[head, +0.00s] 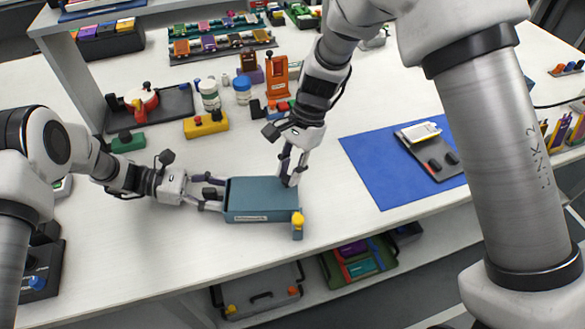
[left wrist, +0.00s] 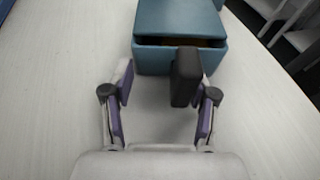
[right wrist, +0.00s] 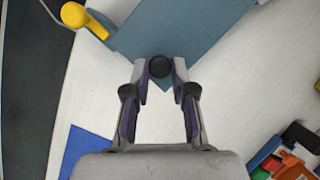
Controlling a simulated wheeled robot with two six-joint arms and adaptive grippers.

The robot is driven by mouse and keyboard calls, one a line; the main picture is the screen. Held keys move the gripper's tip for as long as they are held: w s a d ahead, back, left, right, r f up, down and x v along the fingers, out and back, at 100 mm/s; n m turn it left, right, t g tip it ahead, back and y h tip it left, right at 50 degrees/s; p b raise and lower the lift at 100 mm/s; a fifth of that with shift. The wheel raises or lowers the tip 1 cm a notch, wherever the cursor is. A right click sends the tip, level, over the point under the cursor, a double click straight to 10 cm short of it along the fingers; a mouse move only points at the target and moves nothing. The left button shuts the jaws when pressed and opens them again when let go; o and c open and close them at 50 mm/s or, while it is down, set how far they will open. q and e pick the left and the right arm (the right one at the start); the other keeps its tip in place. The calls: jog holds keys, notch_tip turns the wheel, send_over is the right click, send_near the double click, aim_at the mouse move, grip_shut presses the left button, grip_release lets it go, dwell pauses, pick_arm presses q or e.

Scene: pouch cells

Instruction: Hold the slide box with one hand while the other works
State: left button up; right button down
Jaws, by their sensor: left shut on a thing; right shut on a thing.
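The slide box (head: 262,206) is a long blue-grey box lying on the white table near its front edge. In the left wrist view a black block (left wrist: 186,77) stands between the fingers, nearer the right one, and a dark gap shows under the top of the box (left wrist: 178,60). My right gripper (head: 287,181) reaches down at the far right corner of the box. In the right wrist view its fingertips close around a round black knob (right wrist: 160,67) there.
A yellow-topped post (head: 297,221) stands at the box's near right corner. A blue mat (head: 372,172) with a dark tray (head: 432,157) lies to the right. Behind are a yellow block (head: 206,124), jars (head: 242,90) and an orange holder (head: 277,76). Free table lies in front of the left arm.

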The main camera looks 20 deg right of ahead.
jog(key=shift+w+a, duration=0.25)
jog(key=shift+a, duration=0.7)
jog(key=c, duration=0.9)
grip_release()
jog(key=shift+d, duration=0.1)
jog(key=shift+c, duration=0.2)
jog(key=v, duration=1.2)
